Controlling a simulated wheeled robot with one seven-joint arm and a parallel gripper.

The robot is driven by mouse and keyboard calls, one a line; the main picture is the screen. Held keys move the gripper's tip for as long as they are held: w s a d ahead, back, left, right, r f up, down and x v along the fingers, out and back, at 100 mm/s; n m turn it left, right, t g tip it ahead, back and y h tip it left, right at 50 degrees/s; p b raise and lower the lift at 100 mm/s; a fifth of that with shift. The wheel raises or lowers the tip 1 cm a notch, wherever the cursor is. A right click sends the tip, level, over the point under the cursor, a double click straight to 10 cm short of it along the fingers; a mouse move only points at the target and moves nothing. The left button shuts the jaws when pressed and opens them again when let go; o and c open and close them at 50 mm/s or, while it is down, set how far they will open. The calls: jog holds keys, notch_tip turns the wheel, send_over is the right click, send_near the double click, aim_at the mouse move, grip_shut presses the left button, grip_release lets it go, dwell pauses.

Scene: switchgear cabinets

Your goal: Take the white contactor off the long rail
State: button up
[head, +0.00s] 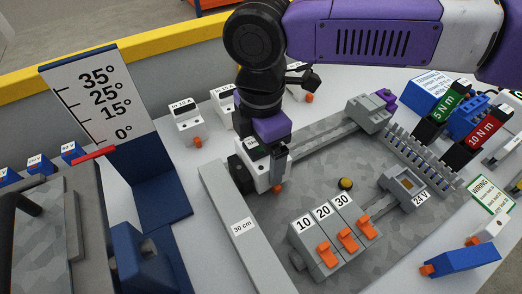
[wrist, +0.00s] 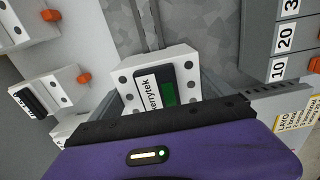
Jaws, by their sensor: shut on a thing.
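The white contactor (head: 262,178) has a dark face and an orange tab at its foot. In the wrist view it (wrist: 182,65) shows a dark label and a green window. My gripper (head: 261,165) points down and is shut on it, one finger on each side. The long rail (head: 322,138) runs across the grey plate from the contactor to a grey block at the back. In the wrist view the rail (wrist: 147,28) meets the contactor's far edge. The contactor's underside is hidden, so I cannot tell whether it is seated on the rail or just above it.
A grey 30 cm duct (head: 240,228) lies close at the left. Breakers marked 10, 20 and 30 (head: 335,236) stand in front, and a 24 V block (head: 403,188) at the right. Loose white devices (head: 188,122) stand behind. The plate's middle is mostly clear.

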jog(key=shift+r+p, duration=0.4)
jog(key=shift+p, duration=0.05)
dwell(0.4)
jog(key=shift+r+p, duration=2.1)
jog(key=shift+p, duration=0.15)
jog(key=shift+r, duration=0.1)
jog(key=shift+d, duration=0.1)
